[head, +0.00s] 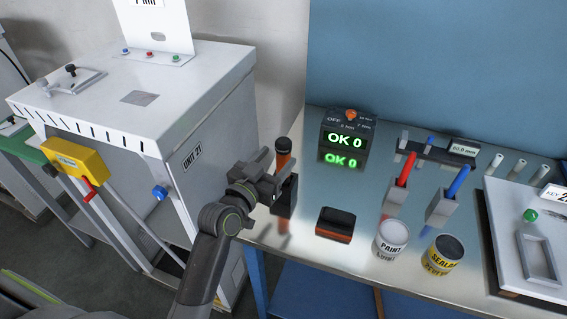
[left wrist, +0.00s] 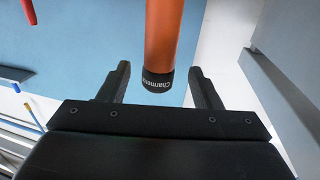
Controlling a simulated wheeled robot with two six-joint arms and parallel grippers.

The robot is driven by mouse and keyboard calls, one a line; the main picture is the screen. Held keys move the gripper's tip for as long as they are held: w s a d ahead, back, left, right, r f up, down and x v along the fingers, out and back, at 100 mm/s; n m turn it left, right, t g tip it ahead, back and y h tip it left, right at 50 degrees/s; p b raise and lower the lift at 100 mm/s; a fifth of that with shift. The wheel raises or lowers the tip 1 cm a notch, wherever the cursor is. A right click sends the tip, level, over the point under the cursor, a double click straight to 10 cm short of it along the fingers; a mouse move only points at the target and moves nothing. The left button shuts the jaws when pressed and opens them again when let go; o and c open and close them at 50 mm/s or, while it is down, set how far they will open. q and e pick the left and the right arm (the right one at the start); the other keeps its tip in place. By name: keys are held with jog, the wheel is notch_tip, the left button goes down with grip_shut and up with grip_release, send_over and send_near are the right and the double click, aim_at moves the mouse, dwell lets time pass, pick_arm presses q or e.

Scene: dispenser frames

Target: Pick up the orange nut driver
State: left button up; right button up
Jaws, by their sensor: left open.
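The orange nut driver (head: 283,160) stands upright at the left end of the metal bench, its dark cap on top. Its lower part is in or behind a dark holder (head: 286,203). My left gripper (head: 270,178) is open beside the handle and partly covers it. In the left wrist view the orange handle (left wrist: 162,35), with its lettered black end, shows between the two spread fingers, with gaps on both sides. I cannot tell how deep between the fingers it is. My right gripper is not in view.
A display box (head: 344,140) reads OK 0. A black and orange block (head: 335,224), a paint can (head: 392,238), a sealer can (head: 443,256), and red (head: 405,170) and blue (head: 458,182) tools in holders stand to the right. A white cabinet (head: 190,110) stands close on the left.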

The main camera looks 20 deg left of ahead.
aim_at(288, 146)
pick_arm(q)
jog(key=shift+w+d, duration=0.15)
jog(key=shift+w, duration=0.3)
jog(key=shift+w+p, duration=0.25)
jog(key=shift+p, duration=0.05)
jog(key=p+x, duration=0.1)
jog(key=x, duration=0.2)
jog(key=shift+w+d+p, duration=0.15)
jog(key=shift+w+p, duration=0.2)
jog(key=shift+w, duration=0.05)
jog(key=shift+w+d+f, duration=0.1)
jog(key=shift+w, duration=0.25)
jog(key=c, duration=1.1)
jog(key=shift+c, duration=0.2)
